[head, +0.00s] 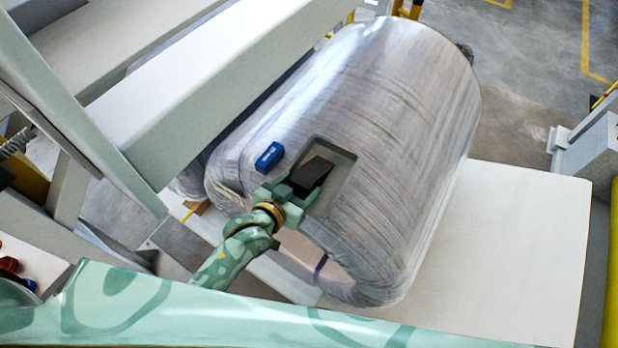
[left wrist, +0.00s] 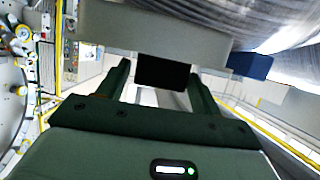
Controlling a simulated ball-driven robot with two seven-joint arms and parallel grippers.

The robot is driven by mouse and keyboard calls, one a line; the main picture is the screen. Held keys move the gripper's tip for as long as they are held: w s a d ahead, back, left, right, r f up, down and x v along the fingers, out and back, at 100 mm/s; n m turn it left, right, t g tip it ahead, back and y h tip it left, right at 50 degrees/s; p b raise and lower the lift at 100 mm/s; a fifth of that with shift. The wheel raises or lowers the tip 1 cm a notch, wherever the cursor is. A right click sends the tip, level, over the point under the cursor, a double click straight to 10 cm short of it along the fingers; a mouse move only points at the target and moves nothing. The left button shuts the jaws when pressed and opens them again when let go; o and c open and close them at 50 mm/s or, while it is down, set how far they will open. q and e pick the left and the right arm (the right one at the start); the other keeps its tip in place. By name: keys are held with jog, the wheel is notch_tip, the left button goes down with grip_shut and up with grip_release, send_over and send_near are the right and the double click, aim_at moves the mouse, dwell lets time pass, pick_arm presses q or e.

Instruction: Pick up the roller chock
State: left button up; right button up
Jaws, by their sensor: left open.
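The roller chock (head: 313,174) is a dark, wedge-like block in a shallow grey tray (head: 347,169) by the wrapped coil. My left gripper (head: 301,188) is open at the chock's near end, its fingers around that end. In the left wrist view the chock (left wrist: 163,72) shows as a dark block between the two spread fingertips of my left gripper (left wrist: 160,76). I cannot tell whether the fingers touch it. The chock's underside is hidden. My right gripper is not in view.
The large wrapped coil (head: 405,130) lies right behind the tray. A small blue box (head: 269,156) sits just left of the tray; it also shows in the left wrist view (left wrist: 250,66). A wide pale beam (head: 200,85) runs at the left. A white surface (head: 520,240) at right is clear.

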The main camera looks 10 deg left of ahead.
aim_at(308, 176)
pick_arm(q)
jog(key=b+x, duration=0.1)
jog(key=x, duration=0.4)
jog(key=shift+w, duration=0.2)
jog(key=shift+r, duration=0.1)
jog(key=shift+s, duration=0.1)
jog(key=shift+c, duration=1.3)
jog(key=c, duration=0.7)
jog(key=shift+r, duration=0.1)
